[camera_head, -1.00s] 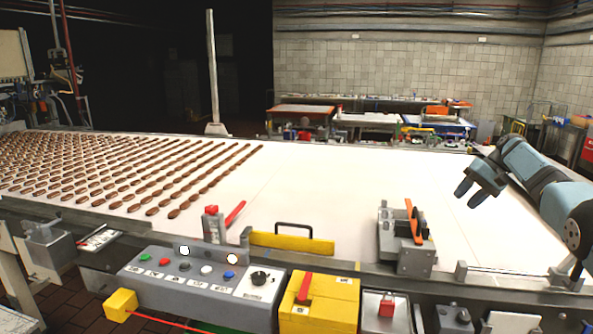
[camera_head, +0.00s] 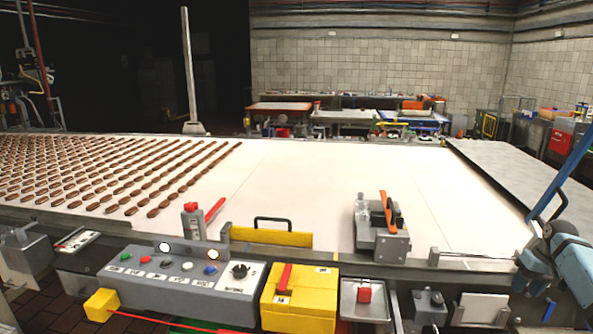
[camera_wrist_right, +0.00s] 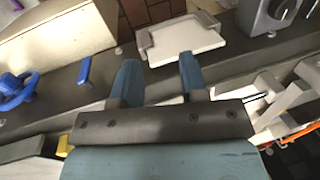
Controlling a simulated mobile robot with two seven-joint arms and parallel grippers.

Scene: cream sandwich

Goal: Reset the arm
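My right arm comes in at the right edge of the head view. Its blue right gripper (camera_head: 528,281) hangs low beside the conveyor's near right edge, clear of the white belt (camera_head: 330,185). In the right wrist view the two blue fingers of this gripper (camera_wrist_right: 157,78) stand apart with nothing between them. A white panel with grey edges (camera_wrist_right: 185,41) lies beyond the fingertips there. My left gripper is not in view.
A grey fixture with an orange lever (camera_head: 380,235), a yellow block (camera_head: 272,237), a button panel (camera_head: 185,269) and a yellow box (camera_head: 300,300) line the near edge. Brown oval pieces (camera_head: 150,185) fill the left belt. The belt's middle and right are clear.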

